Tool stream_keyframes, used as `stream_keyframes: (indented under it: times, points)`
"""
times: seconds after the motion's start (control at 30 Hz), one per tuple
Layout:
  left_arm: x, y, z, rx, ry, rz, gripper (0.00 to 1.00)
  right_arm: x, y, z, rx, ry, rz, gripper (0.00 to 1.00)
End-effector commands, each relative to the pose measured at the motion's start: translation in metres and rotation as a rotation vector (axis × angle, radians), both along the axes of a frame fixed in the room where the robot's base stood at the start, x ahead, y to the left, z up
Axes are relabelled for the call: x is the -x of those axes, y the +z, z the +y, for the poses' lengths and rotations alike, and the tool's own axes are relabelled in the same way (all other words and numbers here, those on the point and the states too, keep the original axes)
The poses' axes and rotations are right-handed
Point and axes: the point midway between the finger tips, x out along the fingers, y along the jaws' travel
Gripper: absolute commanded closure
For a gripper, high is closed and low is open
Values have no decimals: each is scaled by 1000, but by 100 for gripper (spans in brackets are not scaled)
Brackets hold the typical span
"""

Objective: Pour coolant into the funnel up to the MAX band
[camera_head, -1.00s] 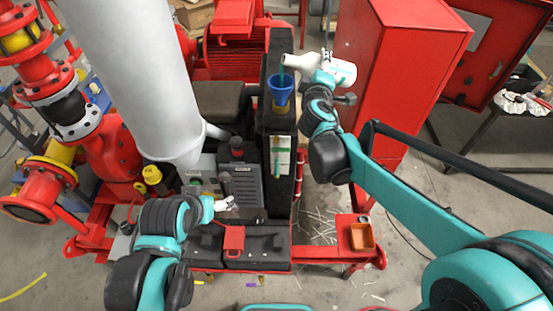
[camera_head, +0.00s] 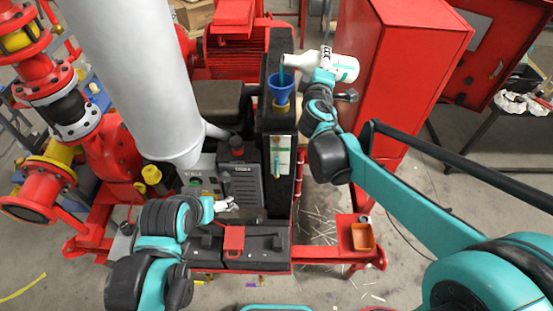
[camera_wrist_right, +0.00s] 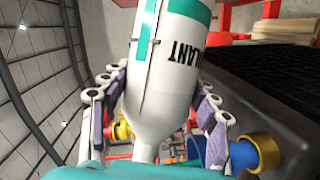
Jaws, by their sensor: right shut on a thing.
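The white coolant bottle (camera_head: 340,67) with teal markings is tipped over, its neck pointing left. My right gripper (camera_head: 325,60) is shut on it. In the right wrist view the bottle (camera_wrist_right: 170,70) lies between both fingers, with its label partly readable. A teal stream (camera_head: 281,75) runs from the mouth into the blue funnel (camera_head: 281,88) on the black tank (camera_head: 279,52). The funnel is partly hidden in the right wrist view (camera_wrist_right: 212,150). A sight gauge (camera_head: 277,158) with a pale label is on the tank's front; its MAX band is too small to read. My left gripper (camera_head: 227,204) is by the grey control box, its jaws unclear.
A tall red cabinet (camera_head: 400,65) stands right of the bottle. A large grey cylinder (camera_head: 150,80) and red piping (camera_head: 105,150) fill the left.

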Motion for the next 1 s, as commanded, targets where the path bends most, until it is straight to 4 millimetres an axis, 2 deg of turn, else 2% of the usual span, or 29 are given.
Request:
stream_keyframes:
  times: [1.0]
  points:
    - [0,-2,0,0,0,0,19,0,3,0,45,0,-11,77]
